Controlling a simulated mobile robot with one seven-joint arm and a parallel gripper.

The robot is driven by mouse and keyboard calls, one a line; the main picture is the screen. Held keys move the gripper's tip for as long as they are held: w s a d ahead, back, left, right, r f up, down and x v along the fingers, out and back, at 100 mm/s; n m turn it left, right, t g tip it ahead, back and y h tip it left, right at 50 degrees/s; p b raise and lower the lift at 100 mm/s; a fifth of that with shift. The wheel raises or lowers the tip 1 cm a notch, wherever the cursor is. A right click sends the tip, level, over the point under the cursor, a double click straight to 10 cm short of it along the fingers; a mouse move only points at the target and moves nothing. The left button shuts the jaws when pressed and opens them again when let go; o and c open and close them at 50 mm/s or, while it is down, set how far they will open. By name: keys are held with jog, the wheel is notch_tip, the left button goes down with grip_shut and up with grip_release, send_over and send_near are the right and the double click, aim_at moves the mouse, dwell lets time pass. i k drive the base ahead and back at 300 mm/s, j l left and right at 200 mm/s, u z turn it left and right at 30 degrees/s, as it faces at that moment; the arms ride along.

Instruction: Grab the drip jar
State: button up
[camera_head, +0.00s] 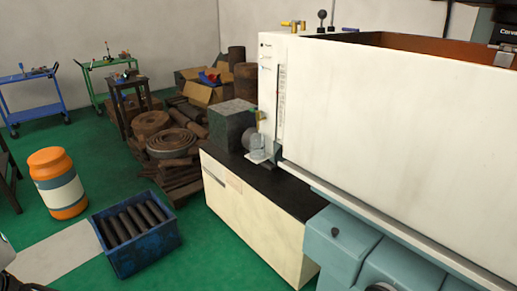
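A small pale grey jar-like thing (257,147), which looks like the drip jar, stands at the front left corner of the white machine. It is upright on the dark top of a cream cabinet (250,210), on or over a small pale ledge. A small yellowish fitting (257,115) sits just above it. It is too small to tell whether the fitting touches it. My gripper is not in view. Pale and dark shapes at the bottom left corner may be part of my arm.
A dark grey block (233,125) stands left of the jar. The white machine (390,115) fills the right. A blue crate (137,240) of dark rods and an orange drum (58,183) stand on the green floor. Rusty parts are piled behind. Floor between crate and cabinet is clear.

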aim_at(257, 144)
jog(key=z, duration=0.7)
jog(key=j+z, duration=0.2)
jog(key=z, duration=0.15)
jog(key=i+j+z, duration=0.1)
jog(key=j+z, duration=0.4)
jog(key=z, duration=0.2)
jog(key=j+z, duration=0.3)
jog(key=j, duration=0.15)
jog(key=k+j+z, duration=0.15)
jog(key=j+z, duration=0.15)
jog(key=j, duration=0.15)
jog(key=k+j+z, duration=0.1)
jog(key=j, duration=0.2)
jog(key=k+j+z, duration=0.1)
jog(key=j, duration=0.25)
jog(key=k+j+z, duration=0.1)
jog(key=j, duration=0.2)
jog(key=k+j, duration=0.15)
jog(key=j, duration=0.2)
jog(key=k+j, duration=0.15)
jog(key=j, duration=0.2)
jog(key=k+j, duration=0.15)
jog(key=j, duration=0.2)
jog(key=k+j, duration=0.15)
jog(key=j, duration=0.2)
jog(key=k+j, duration=0.15)
jog(key=j, duration=0.2)
